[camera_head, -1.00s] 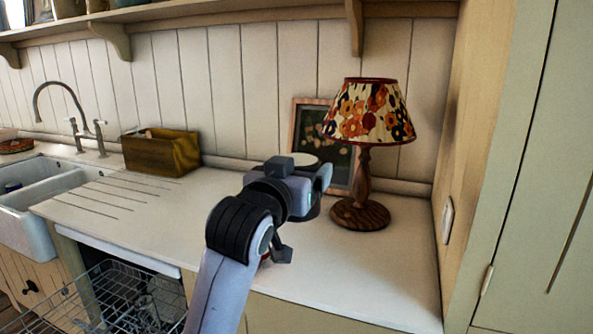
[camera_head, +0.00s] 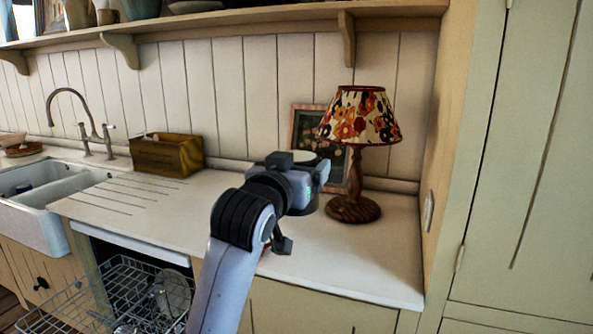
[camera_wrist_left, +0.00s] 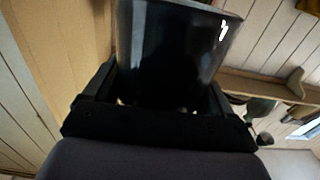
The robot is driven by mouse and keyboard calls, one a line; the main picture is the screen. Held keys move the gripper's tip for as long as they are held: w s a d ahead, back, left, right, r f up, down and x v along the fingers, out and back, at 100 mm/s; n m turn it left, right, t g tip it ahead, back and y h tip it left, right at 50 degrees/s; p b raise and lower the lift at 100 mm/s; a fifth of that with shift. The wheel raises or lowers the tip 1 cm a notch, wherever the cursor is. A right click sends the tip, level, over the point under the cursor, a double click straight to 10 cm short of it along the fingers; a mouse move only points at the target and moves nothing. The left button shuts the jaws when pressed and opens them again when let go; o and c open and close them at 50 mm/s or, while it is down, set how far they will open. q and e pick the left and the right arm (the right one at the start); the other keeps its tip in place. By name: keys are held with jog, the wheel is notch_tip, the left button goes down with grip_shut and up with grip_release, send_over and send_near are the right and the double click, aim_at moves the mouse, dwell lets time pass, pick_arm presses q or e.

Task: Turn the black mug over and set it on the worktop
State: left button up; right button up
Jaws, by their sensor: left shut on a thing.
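The black mug (camera_wrist_left: 175,50) is glossy and fills the top middle of the left wrist view, between the two fingers of my left gripper (camera_head: 312,180). The gripper is shut on it. In the head view the gripper is above the worktop (camera_head: 345,258), left of the lamp, and hides most or all of the mug. A pale oval disc (camera_head: 304,157) shows just above the gripper; I cannot tell whether it belongs to the mug. Which way up the mug is cannot be told. My right gripper is not in view.
A lamp (camera_head: 357,130) with a floral shade and a framed picture (camera_head: 306,128) stand behind the gripper. A wooden box (camera_head: 166,154) and a sink (camera_head: 50,200) are left. An open dishwasher rack (camera_head: 130,285) is below. The worktop's front right is clear.

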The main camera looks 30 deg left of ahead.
pick_arm(q)
jog(key=shift+w+a, duration=0.1)
jog(key=shift+w, duration=0.05)
jog(key=m, duration=0.6)
jog(key=shift+m, duration=0.4)
jog(key=m, duration=0.7)
